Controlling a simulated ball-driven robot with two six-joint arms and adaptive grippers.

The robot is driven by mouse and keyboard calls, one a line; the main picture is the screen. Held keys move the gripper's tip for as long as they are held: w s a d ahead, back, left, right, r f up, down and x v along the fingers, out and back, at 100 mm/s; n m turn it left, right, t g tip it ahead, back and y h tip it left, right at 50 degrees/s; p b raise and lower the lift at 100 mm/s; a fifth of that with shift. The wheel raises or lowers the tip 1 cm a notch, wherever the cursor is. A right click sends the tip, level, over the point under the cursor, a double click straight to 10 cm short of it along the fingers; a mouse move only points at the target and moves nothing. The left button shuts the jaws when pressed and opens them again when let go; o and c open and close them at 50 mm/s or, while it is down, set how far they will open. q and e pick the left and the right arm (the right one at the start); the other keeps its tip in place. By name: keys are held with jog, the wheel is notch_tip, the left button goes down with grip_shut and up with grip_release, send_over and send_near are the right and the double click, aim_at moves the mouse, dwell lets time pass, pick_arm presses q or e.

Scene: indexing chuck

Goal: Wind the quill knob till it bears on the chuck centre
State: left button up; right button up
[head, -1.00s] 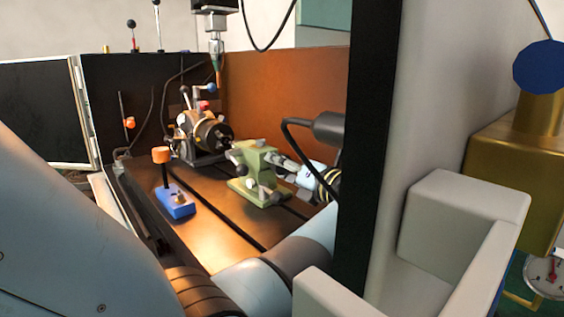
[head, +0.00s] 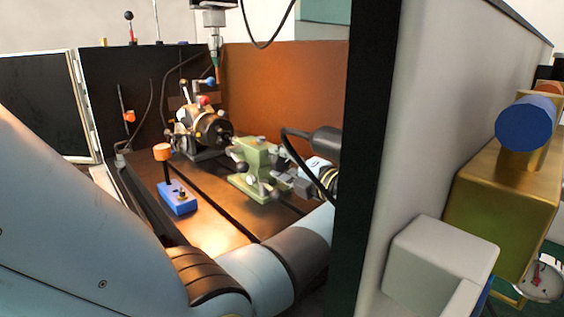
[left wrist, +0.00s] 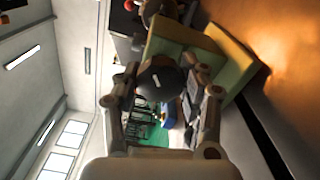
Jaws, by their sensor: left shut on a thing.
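The green tailstock (head: 252,172) stands on the machine table, facing the dark chuck (head: 212,130) on its left. My left gripper (head: 282,184) is at the tailstock's right end. In the left wrist view my left gripper (left wrist: 162,84) has its fingers on both sides of a dark round knob (left wrist: 158,76) with a light mark, and is shut on it. The green body (left wrist: 180,40) of the tailstock lies just beyond. I cannot tell whether the quill tip touches the chuck centre. My right gripper is not in view.
A blue block (head: 176,200) with an orange-topped post stands on the table left of the tailstock. An orange-brown panel (head: 290,90) closes the back. A dark upright edge (head: 365,150) and pale machine housing stand at right. The table's front middle is bare.

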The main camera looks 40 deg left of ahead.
pick_arm(q)
jog(key=shift+f, duration=0.15)
dwell(0.7)
jog(key=o, duration=0.9)
jog(key=shift+d, duration=0.1)
jog(key=d, duration=0.7)
jog(key=shift+s+d, duration=0.15)
jog(key=shift+s, duration=0.2)
